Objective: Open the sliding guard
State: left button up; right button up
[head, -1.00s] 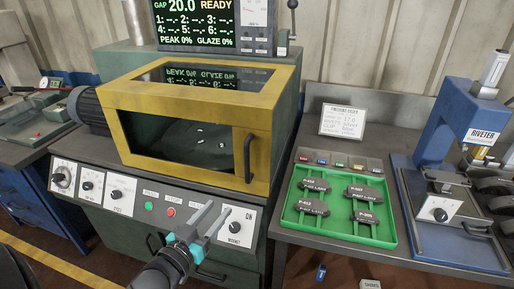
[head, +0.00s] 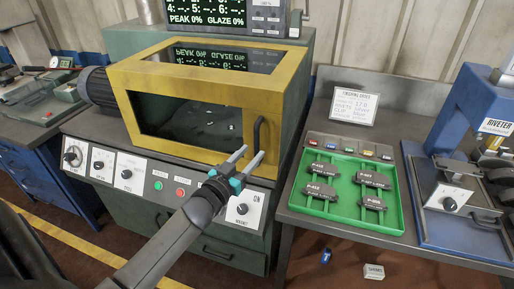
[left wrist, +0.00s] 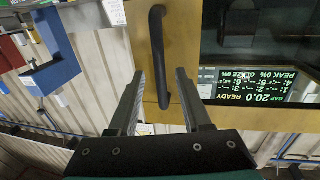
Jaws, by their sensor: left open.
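The sliding guard (head: 118,84) is a yellow frame with a clear window on the front of the green machine, and it is closed. Its black bar handle (head: 257,134) is upright at the right end of the front. In the left wrist view the handle (left wrist: 158,62) lies between and beyond my open fingers. My left gripper (head: 249,158) is open and empty, just in front of and below the handle. In the left wrist view the gripper (left wrist: 158,75) has a finger on either side of the handle's line; I cannot tell whether either touches it. My right gripper is not seen.
Below the guard is a control panel with knobs and green and red buttons (head: 180,192). A green tray (head: 310,204) of dark brake shoes stands on the bench at the right, beside the blue riveter (head: 480,115). A display (head: 207,14) stands above the guard.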

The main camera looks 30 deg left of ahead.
aim_at(255, 149)
pick_arm(q)
jog(key=shift+w+a, duration=0.1)
jog(key=shift+w, duration=2)
grip_shut()
